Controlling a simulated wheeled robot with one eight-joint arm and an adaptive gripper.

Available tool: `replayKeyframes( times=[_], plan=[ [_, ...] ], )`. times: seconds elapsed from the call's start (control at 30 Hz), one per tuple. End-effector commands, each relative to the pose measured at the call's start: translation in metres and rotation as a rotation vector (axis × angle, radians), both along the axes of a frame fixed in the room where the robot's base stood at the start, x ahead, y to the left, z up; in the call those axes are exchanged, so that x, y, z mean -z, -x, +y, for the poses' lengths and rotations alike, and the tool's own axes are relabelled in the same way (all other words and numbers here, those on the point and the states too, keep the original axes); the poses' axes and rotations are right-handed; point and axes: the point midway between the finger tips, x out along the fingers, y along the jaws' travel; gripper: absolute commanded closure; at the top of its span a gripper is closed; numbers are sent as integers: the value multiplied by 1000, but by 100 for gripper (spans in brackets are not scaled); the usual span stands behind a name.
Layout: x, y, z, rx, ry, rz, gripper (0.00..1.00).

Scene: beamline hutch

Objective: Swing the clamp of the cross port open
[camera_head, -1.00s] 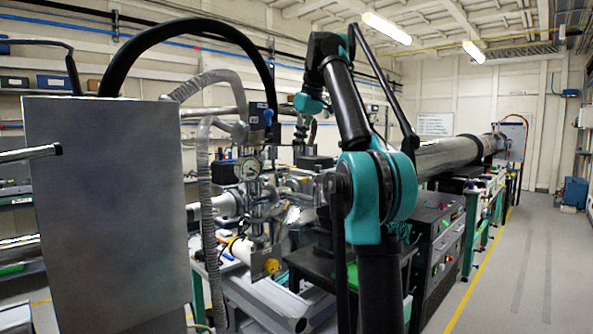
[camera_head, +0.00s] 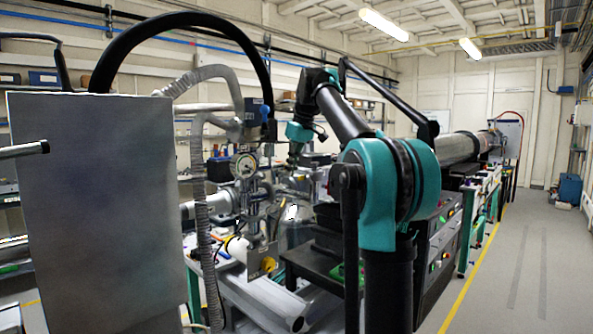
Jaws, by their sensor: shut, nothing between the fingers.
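The metal vacuum cross (camera_head: 262,208) stands left of centre in the head view, below a round dial gauge (camera_head: 245,166). It is a cluster of shiny flanges and pipes. The clamp of its port is too small to tell apart, so I cannot say how it stands. My gripper (camera_head: 293,158) is small and dark below the teal wrist. It points down, shut and empty, above and to the right of the cross. Whether it touches any fitting cannot be told at this size.
A large grey panel (camera_head: 95,210) fills the left foreground. A ribbed grey hose (camera_head: 202,210) hangs between it and the cross. A long metal beam pipe (camera_head: 458,149) runs away at the back right. The floor (camera_head: 515,260) on the right is clear.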

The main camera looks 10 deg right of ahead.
Motion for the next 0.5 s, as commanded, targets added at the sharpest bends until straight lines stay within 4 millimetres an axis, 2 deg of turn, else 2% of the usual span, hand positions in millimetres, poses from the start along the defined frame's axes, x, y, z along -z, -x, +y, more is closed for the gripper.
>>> replayKeyframes(
  times=[0.2, 0.5],
  plan=[
    [0, 17, -13, 1, 0, 0, 100],
    [0, 20, -15, 0, 0, 0, 100]
  ],
)
